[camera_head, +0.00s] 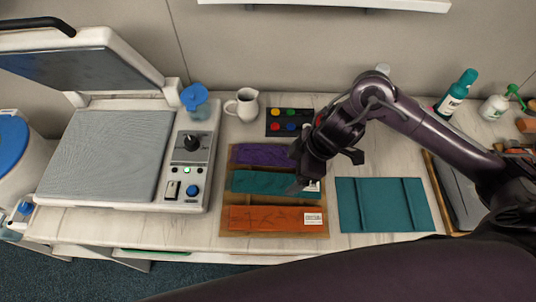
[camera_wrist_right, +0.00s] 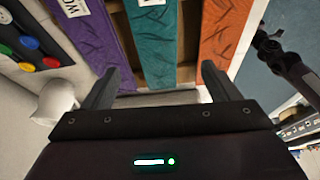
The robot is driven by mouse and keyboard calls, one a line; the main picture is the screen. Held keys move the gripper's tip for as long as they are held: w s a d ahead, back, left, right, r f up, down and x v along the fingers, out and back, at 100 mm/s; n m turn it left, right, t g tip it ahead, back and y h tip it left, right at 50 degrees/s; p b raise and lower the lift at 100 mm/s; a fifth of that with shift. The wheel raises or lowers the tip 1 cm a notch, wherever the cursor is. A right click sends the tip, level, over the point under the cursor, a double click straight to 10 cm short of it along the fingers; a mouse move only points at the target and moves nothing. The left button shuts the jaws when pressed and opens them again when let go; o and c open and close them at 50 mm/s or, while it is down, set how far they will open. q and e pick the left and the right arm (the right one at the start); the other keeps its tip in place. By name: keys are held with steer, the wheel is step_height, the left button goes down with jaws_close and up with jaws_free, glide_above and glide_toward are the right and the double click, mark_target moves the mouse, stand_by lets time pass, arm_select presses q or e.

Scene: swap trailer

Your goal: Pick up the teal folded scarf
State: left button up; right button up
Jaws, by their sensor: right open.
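The teal folded scarf (camera_head: 262,182) lies as a long strip in the middle of a wooden rack, between a purple folded scarf (camera_head: 262,154) and an orange folded scarf (camera_head: 262,216). A white label shows at its right end. My right gripper (camera_head: 298,186) is over that right end, empty. In the right wrist view, its open fingers (camera_wrist_right: 163,80) point towards the teal scarf (camera_wrist_right: 158,50), which lies between them in the picture. I cannot tell the height gap. My left gripper is not in the head view.
A flat teal cloth (camera_head: 383,205) with two raised ridges lies right of the wooden rack (camera_head: 230,203). A heat press (camera_head: 105,155) stands left. A white jug (camera_head: 243,104) and a button panel (camera_head: 289,122) are behind. Bottles (camera_head: 455,92) stand back right.

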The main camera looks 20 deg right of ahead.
mark_target(278, 183)
steer(key=shift+w+a, duration=0.1)
steer(key=shift+w, duration=0.05)
steer(key=shift+x, duration=0.9)
steer(key=shift+a+f, duration=0.15)
steer(key=shift+f, duration=0.2)
steer(key=x, duration=0.5)
steer(key=shift+w+p, duration=0.1)
steer(key=shift+p, duration=0.3)
steer(key=c, duration=0.6)
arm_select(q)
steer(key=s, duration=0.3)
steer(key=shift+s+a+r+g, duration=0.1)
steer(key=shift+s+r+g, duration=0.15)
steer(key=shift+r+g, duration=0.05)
arm_select(e)
steer(key=c, duration=0.5)
